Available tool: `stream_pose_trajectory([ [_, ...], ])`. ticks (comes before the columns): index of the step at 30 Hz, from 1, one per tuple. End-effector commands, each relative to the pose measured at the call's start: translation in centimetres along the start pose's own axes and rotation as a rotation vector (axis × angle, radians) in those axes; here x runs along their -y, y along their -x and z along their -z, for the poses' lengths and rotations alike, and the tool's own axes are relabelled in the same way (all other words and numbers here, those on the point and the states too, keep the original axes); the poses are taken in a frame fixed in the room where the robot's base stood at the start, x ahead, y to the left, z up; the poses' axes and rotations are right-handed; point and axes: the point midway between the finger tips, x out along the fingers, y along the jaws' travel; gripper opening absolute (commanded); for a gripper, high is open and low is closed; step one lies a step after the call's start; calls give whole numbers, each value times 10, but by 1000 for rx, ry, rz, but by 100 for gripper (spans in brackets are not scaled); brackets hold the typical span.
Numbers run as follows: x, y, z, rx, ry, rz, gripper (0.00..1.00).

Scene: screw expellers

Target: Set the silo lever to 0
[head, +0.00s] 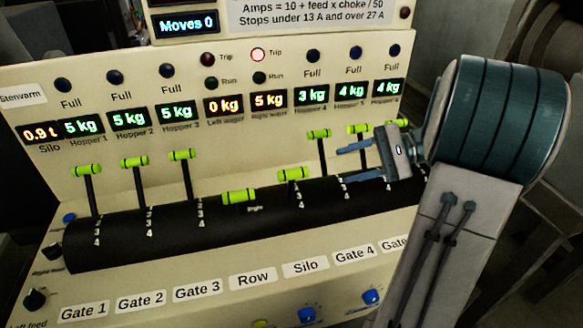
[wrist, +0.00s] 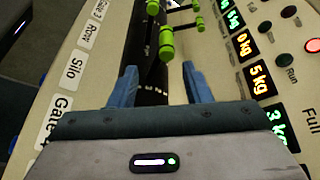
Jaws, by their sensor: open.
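The silo lever is the fifth from the left, above the "Silo" label (head: 305,267), with a bright green crossbar handle (head: 293,174). Its handle stands lower than those of the gate levers. My gripper (head: 337,166) is open and empty to the right of this handle, its blue fingers pointing left and apart from it. In the wrist view a green handle (wrist: 166,42), which appears to be the silo lever's, lies just ahead of the open fingers (wrist: 158,72), between their lines. Scale marks by the silo slot are too small to read fully.
The row lever handle (head: 239,197) sits low to the left. The gate 3 lever (head: 181,154) and gate 4 lever (head: 319,133) stand higher; gate 4's is close to my fingers. The display (head: 185,25) reads "Moves 0". One Trip lamp (head: 258,55) is lit.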

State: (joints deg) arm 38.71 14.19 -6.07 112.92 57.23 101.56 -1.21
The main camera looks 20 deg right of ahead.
Motion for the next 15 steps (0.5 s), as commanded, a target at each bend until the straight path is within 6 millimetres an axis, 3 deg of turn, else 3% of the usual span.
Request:
stream_pose_trajectory([
  [5, 5, 6, 5, 16, -7, 55, 44],
  [15, 9, -57, 2, 18, -8, 51, 44],
])
